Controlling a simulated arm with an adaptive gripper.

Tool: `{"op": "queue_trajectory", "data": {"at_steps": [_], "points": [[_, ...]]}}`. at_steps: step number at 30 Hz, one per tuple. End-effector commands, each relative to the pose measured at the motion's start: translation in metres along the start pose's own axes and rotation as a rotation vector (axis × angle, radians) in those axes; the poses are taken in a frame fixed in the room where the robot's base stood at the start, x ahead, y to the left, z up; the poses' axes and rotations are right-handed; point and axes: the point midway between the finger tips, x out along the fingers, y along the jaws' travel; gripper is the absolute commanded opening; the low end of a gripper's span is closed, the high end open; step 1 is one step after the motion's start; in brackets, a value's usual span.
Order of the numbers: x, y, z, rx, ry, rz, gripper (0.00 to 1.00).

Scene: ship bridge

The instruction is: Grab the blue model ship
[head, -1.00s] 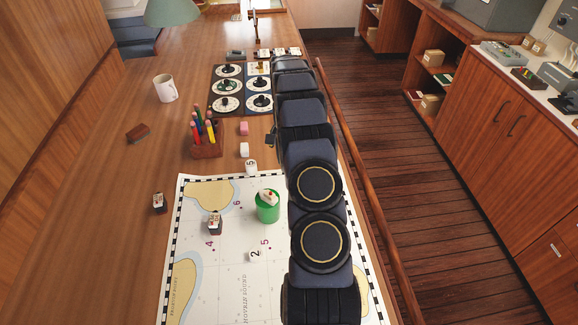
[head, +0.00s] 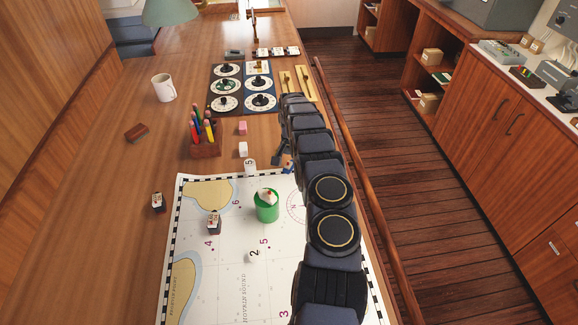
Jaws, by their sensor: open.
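A small blue object with a touch of red (head: 289,167), likely the blue model ship, is at the chart's top edge, partly hidden by my arm. My gripper (head: 281,158) points down just beside it, mostly hidden behind my arm links. It is open, and I cannot tell whether its fingers are around the ship or touch it. Other small model ships show: one on the chart (head: 213,222), one on the table left of the chart (head: 158,202), and a white-topped one in or on a green cup (head: 267,212).
A wooden rail (head: 345,150) edges the table's right side.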

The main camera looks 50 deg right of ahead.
Motion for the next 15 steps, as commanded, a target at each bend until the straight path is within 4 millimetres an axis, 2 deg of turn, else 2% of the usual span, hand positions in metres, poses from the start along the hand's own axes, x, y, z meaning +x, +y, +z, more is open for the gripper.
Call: {"op": "queue_trajectory", "data": {"at_steps": [6,8,9,10,11,15], "points": [[0.0008,0.0004,-0.0001,0.000,0.000,0.001,0.61],[0.0007,0.0004,-0.0001,0.000,0.000,0.001,0.36],[0.0008,0.0004,0.0000,0.000,0.000,0.001,0.19],[0.0008,0.0003,0.0000,0.000,0.000,0.001,0.06],[0.0007,0.0003,0.0000,0.000,0.000,0.001,0.01],[0.0011,0.0004,0.0002,0.000,-0.001,0.001,0.00]]}}
